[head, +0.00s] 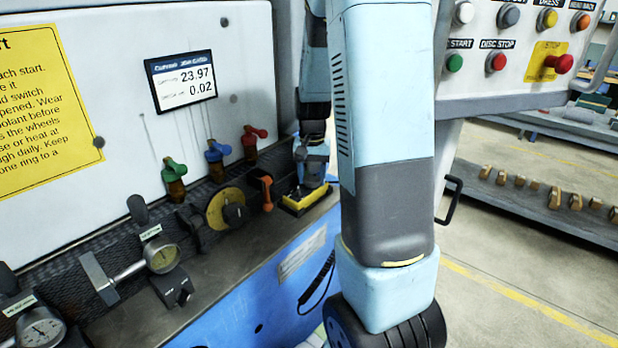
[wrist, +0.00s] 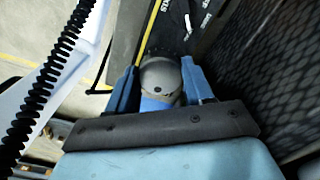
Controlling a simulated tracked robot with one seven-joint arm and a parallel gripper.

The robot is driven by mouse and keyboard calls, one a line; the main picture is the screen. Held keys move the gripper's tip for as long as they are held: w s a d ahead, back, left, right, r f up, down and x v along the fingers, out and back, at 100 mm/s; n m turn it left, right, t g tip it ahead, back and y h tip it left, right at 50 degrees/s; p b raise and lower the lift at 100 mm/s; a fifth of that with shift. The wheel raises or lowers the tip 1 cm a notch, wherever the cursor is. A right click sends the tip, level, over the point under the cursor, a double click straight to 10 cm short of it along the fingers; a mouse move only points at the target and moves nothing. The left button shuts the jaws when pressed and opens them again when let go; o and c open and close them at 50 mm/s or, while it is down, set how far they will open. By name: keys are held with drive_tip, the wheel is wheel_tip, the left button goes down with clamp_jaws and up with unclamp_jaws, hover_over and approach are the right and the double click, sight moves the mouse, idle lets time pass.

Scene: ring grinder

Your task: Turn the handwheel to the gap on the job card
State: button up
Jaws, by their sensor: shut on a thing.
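The job card is a dark-framed screen (head: 181,80) on the white panel in the head view. It reads 23.97 and 0.02; its smaller lettering is blurred. A yellow disc with a dark knob (head: 234,213) is on the ledge below; it may be the handwheel, but I cannot be sure. My gripper (head: 311,172) is to its right, partly hidden behind my arm, by a yellow tray (head: 310,200). In the wrist view, the blue fingers of my gripper (wrist: 160,84) are on both sides of a grey rounded thing (wrist: 161,73). I cannot tell what it belongs to.
Dial gauges (head: 160,256) are at lower left. A button panel (head: 505,50) is at upper right. A dark mesh wall (wrist: 262,75) is close at right in the wrist view.

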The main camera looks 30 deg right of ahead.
sight(312, 178)
drive_tip(key=m, duration=0.5)
drive_tip(key=shift+d, duration=0.15)
drive_tip(key=shift+m, duration=0.4)
drive_tip(key=shift+s, duration=0.1)
drive_tip(key=o, duration=1)
drive_tip(key=shift+o, duration=0.2)
drive_tip(key=shift+r, duration=0.25)
wheel_tip(312, 178, up, 13)
drive_tip(key=shift+r, duration=0.1)
